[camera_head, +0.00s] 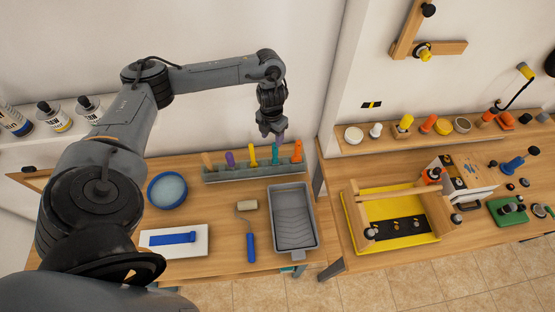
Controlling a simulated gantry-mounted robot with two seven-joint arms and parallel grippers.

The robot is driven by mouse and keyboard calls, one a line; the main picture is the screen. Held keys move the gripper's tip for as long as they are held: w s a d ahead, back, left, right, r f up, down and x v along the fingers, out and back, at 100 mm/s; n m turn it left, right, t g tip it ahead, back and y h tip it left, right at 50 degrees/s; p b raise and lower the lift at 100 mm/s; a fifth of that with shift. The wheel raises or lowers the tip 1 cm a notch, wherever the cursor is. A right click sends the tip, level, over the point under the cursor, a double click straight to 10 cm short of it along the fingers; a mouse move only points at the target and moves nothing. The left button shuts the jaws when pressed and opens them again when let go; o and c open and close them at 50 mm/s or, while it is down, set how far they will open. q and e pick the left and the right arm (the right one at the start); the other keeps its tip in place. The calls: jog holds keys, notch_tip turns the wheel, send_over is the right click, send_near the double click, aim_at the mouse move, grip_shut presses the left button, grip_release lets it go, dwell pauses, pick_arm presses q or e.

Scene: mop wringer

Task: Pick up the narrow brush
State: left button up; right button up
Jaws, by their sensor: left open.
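A grey rack (230,176) stands at the back of the left table and holds several upright handles. From left to right they are a wooden handle (207,160), a purple handle (230,159), a yellow handle (252,155), a teal handle (275,153) and an orange handle (297,151). Their lower ends are hidden in the rack, so I cannot tell which is the narrow brush. My left gripper (271,137) is open and empty, pointing down above and behind the rack near the yellow and teal handles. My right gripper is not in view.
On the left table are a grey paint tray (292,219), a roller with a blue handle (250,245), a blue round container (167,190) and a white board with a blue strip (172,239). A separate table on the right holds a yellow tray (388,205).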

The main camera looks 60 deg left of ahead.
aim_at(275, 152)
pick_arm(q)
notch_tip(275, 152, down, 5)
jog(key=shift+w+d+r+b, duration=0.1)
jog(key=shift+b, duration=0.75)
jog(key=shift+f, duration=0.4)
jog(key=shift+w+d+f, duration=0.1)
jog(key=shift+w+f, duration=0.05)
jog(key=shift+f, duration=1)
jog(key=shift+w+f, duration=0.1)
jog(key=shift+f, duration=1.05)
grip_shut()
